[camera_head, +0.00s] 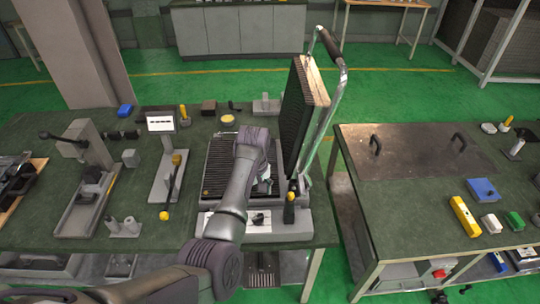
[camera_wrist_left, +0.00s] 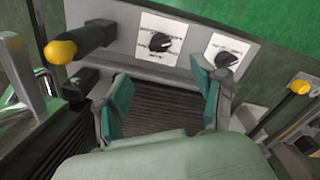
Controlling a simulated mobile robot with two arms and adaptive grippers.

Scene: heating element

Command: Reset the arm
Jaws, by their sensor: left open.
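My left arm reaches in from the bottom of the head view, and its gripper (camera_head: 264,184) is over the grill-like heating device. The wrist view shows the left gripper (camera_wrist_left: 162,98) open, its teal fingertips apart and nothing between them. The ribbed lower plate (camera_head: 219,168) lies under the gripper; it also shows between the fingers in the wrist view (camera_wrist_left: 160,100). The ribbed upper lid (camera_head: 303,115) stands raised, with a metal handle bar (camera_head: 329,45) at its top. The front panel (camera_wrist_left: 195,20) carries two black dials (camera_wrist_left: 160,42). My right gripper is not in view.
A yellow-tipped black lever (camera_wrist_left: 85,44) sits beside the panel, near the gripper. A lever stand (camera_head: 168,180) and a clamp fixture (camera_head: 85,190) are to the left. A second table (camera_head: 410,225) holding small blocks is to the right, across a gap.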

